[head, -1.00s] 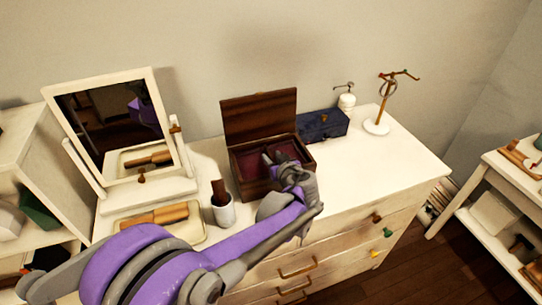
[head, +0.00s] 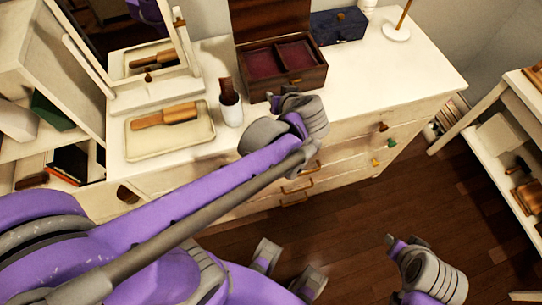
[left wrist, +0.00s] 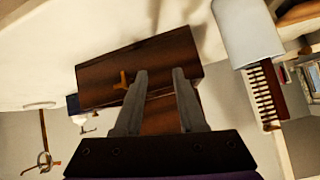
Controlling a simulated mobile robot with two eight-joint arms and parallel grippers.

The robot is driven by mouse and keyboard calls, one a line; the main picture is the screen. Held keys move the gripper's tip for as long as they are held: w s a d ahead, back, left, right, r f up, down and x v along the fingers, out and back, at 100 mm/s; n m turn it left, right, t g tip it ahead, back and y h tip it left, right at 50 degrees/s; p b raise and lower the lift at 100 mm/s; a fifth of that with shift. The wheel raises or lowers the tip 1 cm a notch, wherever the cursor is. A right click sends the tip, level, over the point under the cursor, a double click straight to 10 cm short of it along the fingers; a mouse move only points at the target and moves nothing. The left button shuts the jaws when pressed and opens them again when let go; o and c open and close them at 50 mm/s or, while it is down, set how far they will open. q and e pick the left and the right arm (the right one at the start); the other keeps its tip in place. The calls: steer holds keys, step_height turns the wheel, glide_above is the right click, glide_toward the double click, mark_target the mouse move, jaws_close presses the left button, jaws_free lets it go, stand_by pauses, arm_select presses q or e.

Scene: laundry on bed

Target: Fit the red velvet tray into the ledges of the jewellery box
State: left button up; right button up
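The dark wooden jewellery box (head: 312,78) stands on the white dresser with its lid up. The red velvet tray (head: 262,64) lies inside it, with two red compartments split by a dark divider. It looks roughly level; I cannot tell whether it rests on the ledges. My left gripper (head: 284,96) is in front of the box, below its rim. The left wrist view shows its fingers (left wrist: 160,74) apart and empty, facing the box's wooden front (left wrist: 100,82). My right gripper (head: 393,243) is low at the bottom right, away from the dresser; its finger gap is unclear.
Left are a white cup with a brush (head: 231,110), a tray (head: 140,149) holding a wooden brush (head: 165,117), and a mirror.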

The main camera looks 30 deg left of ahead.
arm_select(q)
steer(key=s+d+f+m+h, duration=0.3)
steer(key=s+f, duration=0.1)
steer(key=s, duration=0.4)
steer(key=s+d+f+m+g+h, duration=0.1)
steer(key=s+d+f+m+h, duration=0.3)
steer(key=s, duration=0.4)
steer(key=shift+d+h, duration=0.25)
steer(key=shift+h, duration=0.05)
steer(key=shift+r, duration=0.1)
steer(key=r+p, duration=0.2)
steer(key=w+r+p, duration=0.1)
steer(key=r+p, duration=0.1)
steer(key=shift+r, duration=0.3)
steer(key=shift+w, duration=0.1)
